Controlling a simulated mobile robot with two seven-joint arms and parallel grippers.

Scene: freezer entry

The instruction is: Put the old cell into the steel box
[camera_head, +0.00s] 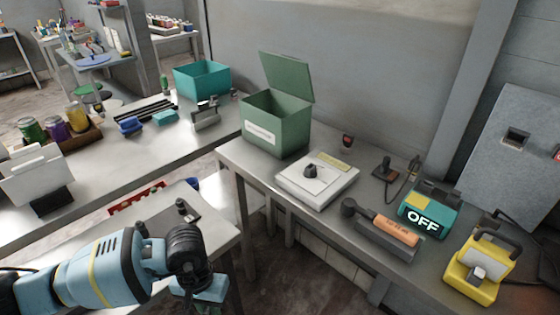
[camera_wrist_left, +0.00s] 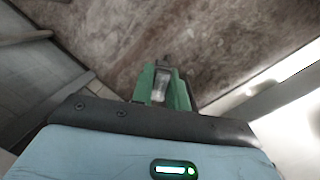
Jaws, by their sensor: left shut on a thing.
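My left gripper (camera_wrist_left: 160,88) is shut on a small pale grey piece (camera_wrist_left: 160,86), seen between its green fingers over the floor; I take this for the old cell, though little of it shows. In the head view the left gripper (camera_head: 204,291) hangs at the lower left, in front of the near bench, and the piece cannot be made out there. A green box (camera_head: 290,135) with a white label and its lid raised stands on the right bench, well beyond and right of the gripper; it looks like the steel box. My right gripper is not in view.
A white block with a black knob (camera_head: 310,180), a dark holder with an orange cylinder (camera_head: 395,231), a teal unit reading OFF (camera_head: 425,217) and a yellow device (camera_head: 478,270) crowd the right bench (camera_head: 245,160). An open teal box (camera_head: 200,88) stands on the left bench.

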